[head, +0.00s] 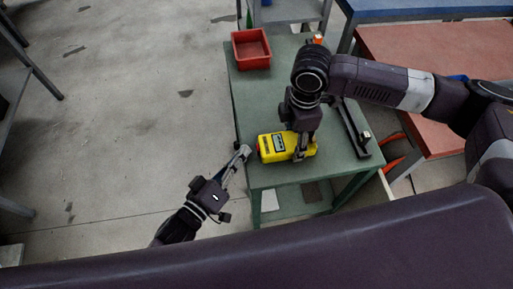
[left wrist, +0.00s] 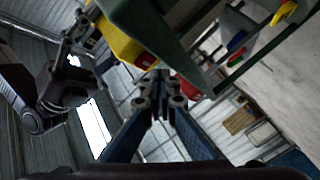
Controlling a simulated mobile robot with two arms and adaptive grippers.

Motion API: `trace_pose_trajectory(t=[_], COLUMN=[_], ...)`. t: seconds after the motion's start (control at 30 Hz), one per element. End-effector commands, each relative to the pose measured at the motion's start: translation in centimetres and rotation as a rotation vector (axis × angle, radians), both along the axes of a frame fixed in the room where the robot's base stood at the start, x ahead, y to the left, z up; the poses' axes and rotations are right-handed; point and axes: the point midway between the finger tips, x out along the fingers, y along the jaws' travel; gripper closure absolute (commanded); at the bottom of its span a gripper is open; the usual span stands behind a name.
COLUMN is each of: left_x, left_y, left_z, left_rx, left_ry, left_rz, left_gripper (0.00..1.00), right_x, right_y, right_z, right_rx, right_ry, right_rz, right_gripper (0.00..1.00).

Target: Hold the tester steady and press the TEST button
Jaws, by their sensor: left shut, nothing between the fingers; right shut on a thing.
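The yellow tester (head: 272,155) lies on the green table (head: 262,92) near its front left edge, with a dark label panel on top. A red button (head: 258,148) shows at its left end. My right gripper (head: 301,152) is shut on the tester's right part from above. My left gripper (head: 245,152) is shut and empty, just left of the red button. In the left wrist view the tester (left wrist: 125,42) and the button (left wrist: 146,60) appear just beyond the closed fingertips (left wrist: 160,88). I cannot tell whether fingertips and button touch.
A red tray (head: 251,49) stands at the table's back left. A dark rail (head: 355,130) lies along the right side of the table. A reddish-topped table (head: 440,48) stands to the right.

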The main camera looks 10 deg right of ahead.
Motion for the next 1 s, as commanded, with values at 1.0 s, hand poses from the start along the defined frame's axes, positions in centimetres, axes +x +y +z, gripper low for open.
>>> trace_pose_trajectory(t=[1.0], left_x=[-0.04], left_y=[-0.75], left_z=[0.03], left_rx=[-0.001], left_ry=[0.001], left_rz=[0.0], left_gripper=[1.0], right_x=[0.02], right_y=[0.02], right_z=[0.04], right_rx=[0.001], right_ry=[-0.001], right_rz=[0.0], right_gripper=[0.82])
